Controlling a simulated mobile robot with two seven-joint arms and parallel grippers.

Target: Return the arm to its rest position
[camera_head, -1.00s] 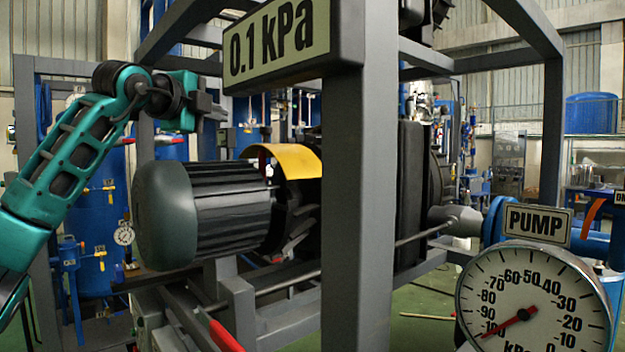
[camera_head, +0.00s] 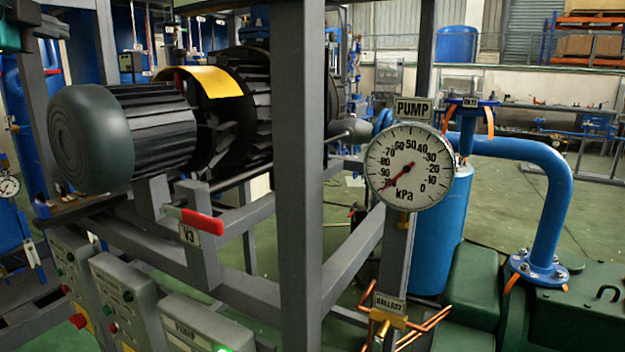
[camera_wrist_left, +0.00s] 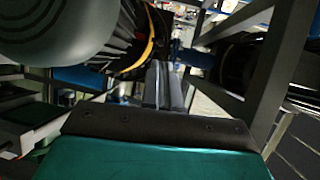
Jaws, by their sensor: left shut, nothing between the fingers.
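My left arm, teal and black, shows only at the upper left edge of the head view, with its dark left gripper (camera_head: 48,28) beside the pump frame, left of and above the motor (camera_head: 85,140). In the left wrist view the left gripper (camera_wrist_left: 165,82) has its grey fingers together with nothing between them. The motor's rounded grey end (camera_wrist_left: 60,30) fills the upper left of that view. My right gripper is not in view.
A grey frame post (camera_head: 300,180) stands mid-view. The red-handled V3 valve (camera_head: 200,221) sits below the motor. The pump gauge (camera_head: 409,166) and blue pipe (camera_head: 545,190) are to the right. Control boxes (camera_head: 135,298) stand at lower left.

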